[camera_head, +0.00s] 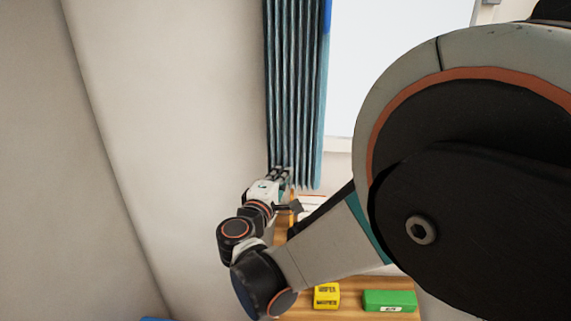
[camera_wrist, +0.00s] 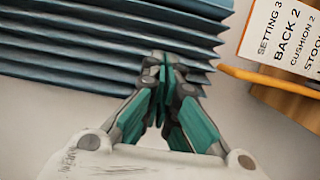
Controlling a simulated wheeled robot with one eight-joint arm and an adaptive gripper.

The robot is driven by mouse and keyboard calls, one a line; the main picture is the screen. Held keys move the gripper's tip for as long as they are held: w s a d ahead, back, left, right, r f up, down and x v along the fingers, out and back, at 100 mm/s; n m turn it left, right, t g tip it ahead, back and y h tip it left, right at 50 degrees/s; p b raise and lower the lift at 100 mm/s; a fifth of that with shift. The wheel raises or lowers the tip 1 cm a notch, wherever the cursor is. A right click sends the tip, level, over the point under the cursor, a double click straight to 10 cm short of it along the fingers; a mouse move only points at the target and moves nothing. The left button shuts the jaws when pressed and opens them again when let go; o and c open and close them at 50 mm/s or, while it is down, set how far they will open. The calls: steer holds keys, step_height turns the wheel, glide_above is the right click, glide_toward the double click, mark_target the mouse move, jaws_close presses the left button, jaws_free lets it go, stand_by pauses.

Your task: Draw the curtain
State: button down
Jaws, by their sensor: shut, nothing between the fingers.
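The blue-grey curtain (camera_head: 292,90) hangs in narrow bunched folds at the left side of the bright window (camera_head: 390,70). My gripper (camera_head: 284,172) is at the lower end of the curtain in the head view. In the wrist view the curtain folds (camera_wrist: 100,45) run across the top left, and my gripper's fingertips (camera_wrist: 165,62) overlap the edge of the folds. The fingers are together with no cloth seen between them. Whether the tips touch the curtain, I cannot tell.
A wooden surface (camera_head: 345,284) lies below, with a yellow box (camera_head: 327,295) and a green box (camera_head: 389,300) on it. A printed sign (camera_wrist: 285,38) stands right of the fingers. A bare wall (camera_head: 180,110) is left of the curtain.

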steer(key=d, duration=0.2)
steer(key=w+d, duration=0.1)
steer(key=d, duration=0.1)
steer(key=shift+d+b, duration=0.2)
steer(key=shift+b, duration=0.15)
steer(key=shift+d, duration=0.1)
